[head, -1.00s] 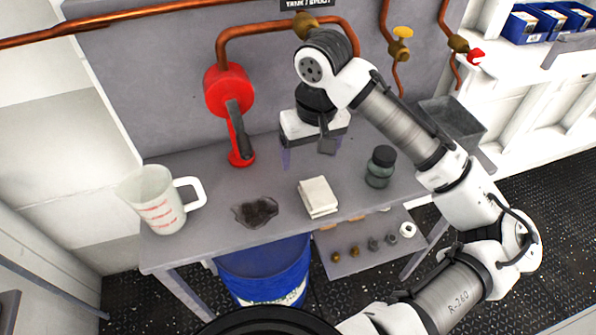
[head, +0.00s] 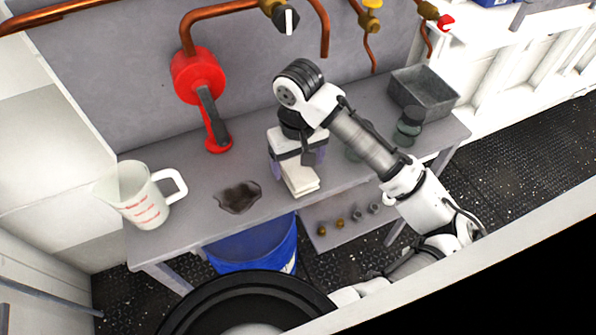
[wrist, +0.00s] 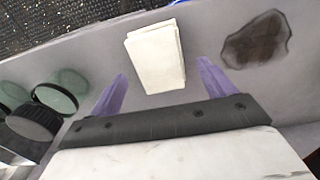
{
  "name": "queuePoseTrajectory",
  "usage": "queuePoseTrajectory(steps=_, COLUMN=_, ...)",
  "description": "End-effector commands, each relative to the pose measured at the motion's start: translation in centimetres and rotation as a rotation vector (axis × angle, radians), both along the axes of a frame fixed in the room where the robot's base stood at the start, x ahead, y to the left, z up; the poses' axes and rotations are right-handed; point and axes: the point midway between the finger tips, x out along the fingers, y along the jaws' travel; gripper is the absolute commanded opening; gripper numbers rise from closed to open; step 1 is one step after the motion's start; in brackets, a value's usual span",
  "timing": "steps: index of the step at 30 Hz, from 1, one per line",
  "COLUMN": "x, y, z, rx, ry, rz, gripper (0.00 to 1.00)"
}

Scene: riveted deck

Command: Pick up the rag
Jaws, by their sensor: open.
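The rag is a cream-white folded cloth (head: 302,182) lying on the grey workbench near its front edge. In the wrist view the rag (wrist: 155,58) lies ahead of and between my two purple fingertips. My gripper (head: 298,166) is open and empty, pointing down just behind and above the rag. It also shows in the wrist view (wrist: 160,83), with the fingers spread wider than the rag. Part of the rag's far side is hidden by my gripper in the head view.
A dark stain (head: 238,197) lies left of the rag. A measuring jug (head: 140,200) stands further left, a red fixture (head: 200,80) behind. Green-grey jars (head: 409,127) and a grey metal tray (head: 424,92) are right. A blue barrel (head: 255,245) stands below the front edge.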

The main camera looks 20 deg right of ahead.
Motion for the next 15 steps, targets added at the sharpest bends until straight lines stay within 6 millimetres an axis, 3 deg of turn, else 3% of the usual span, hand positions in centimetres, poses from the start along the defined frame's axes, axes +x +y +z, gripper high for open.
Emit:
queuePoseTrajectory(steps=6, x=-0.2, y=0.1, z=-2.5, rx=0.001, ry=0.001, rz=-0.002, gripper=0.82)
queuePoseTrajectory(steps=15, x=-0.1, y=0.1, z=-2.9, rx=0.000, ry=-0.001, rz=-0.001, gripper=0.79)
